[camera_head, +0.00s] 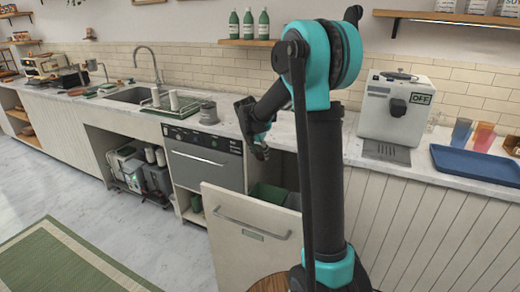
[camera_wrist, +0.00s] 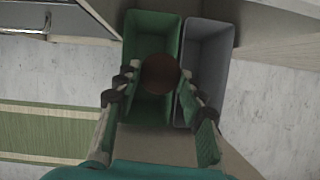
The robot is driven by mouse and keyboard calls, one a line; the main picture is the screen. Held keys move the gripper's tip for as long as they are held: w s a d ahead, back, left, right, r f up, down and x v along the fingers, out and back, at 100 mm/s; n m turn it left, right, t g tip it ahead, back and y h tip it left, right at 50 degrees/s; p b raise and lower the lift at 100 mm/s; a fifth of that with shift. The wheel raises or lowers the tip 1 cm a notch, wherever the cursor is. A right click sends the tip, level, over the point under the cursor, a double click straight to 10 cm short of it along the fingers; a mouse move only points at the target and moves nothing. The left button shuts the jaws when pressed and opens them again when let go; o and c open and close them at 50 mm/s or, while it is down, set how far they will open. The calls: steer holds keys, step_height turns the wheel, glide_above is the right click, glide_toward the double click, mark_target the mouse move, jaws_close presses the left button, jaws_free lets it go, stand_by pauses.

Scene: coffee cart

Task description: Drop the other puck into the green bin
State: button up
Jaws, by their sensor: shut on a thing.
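My gripper (camera_wrist: 160,88) is shut on a round dark brown puck (camera_wrist: 160,72), held between its fingertips in the wrist view. The puck appears over the green bin (camera_wrist: 151,28), partly covering it, near the side facing the grey bin (camera_wrist: 209,50). In the head view my gripper (camera_head: 260,152) points down above the open drawer, and the puck cannot be made out there. The green bin (camera_head: 268,194) shows inside the drawer behind its front panel, with the grey bin (camera_head: 293,200) to its right. I see no other puck in the visible part of the green bin.
The pulled-out drawer front (camera_head: 245,240) stands before the bins. The counter edge runs behind my gripper. A coffee machine (camera_head: 393,108) and a blue tray (camera_head: 475,165) stand on the counter at right; a grey canister (camera_head: 208,113) stands to the left.

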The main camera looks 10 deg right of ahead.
steer(key=shift+f, duration=0.15)
steer(key=o, duration=1)
steer(key=v, duration=1.2)
